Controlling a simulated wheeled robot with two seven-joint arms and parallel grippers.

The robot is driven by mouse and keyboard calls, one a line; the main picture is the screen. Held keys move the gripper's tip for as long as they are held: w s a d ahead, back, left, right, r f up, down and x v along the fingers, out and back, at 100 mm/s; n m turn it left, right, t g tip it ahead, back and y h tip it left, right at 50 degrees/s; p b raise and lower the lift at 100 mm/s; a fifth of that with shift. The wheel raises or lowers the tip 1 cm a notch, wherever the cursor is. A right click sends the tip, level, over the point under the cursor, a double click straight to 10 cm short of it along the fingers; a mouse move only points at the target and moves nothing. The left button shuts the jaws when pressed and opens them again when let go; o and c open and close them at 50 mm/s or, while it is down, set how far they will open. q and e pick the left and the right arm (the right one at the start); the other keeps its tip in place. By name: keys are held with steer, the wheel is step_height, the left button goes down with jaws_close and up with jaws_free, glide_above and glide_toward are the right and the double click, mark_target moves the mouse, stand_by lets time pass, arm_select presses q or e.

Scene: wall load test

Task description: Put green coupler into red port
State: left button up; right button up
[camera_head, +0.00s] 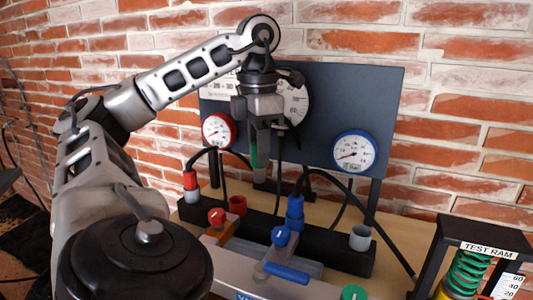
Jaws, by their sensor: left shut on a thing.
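My left gripper (262,160) points down in front of the dark panel and is shut on the green coupler (254,153), of which only a narrow green strip shows beside the fingers. The fingers hide most of it. The red port (237,205) is a short red cup on the black manifold, below and slightly left of the gripper, apart from it. No coupler shows in it. My right gripper is not in view.
A red coupler (190,181) and a blue coupler (295,208) with black hoses stand on the manifold (330,247), beside a grey port (360,237). Red (216,216) and blue (280,236) knobs are in front. The test ram (466,270) stands right.

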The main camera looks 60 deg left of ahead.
arm_select(q)
steer(key=shift+s+a, duration=0.25)
steer(key=shift+a, duration=0.95)
steer(key=shift+s+a, duration=0.2)
steer(key=shift+a, duration=1)
steer(key=shift+s+a, duration=0.2)
steer(key=shift+a, duration=0.85)
steer(key=shift+s+a, duration=0.15)
steer(key=shift+a, duration=0.85)
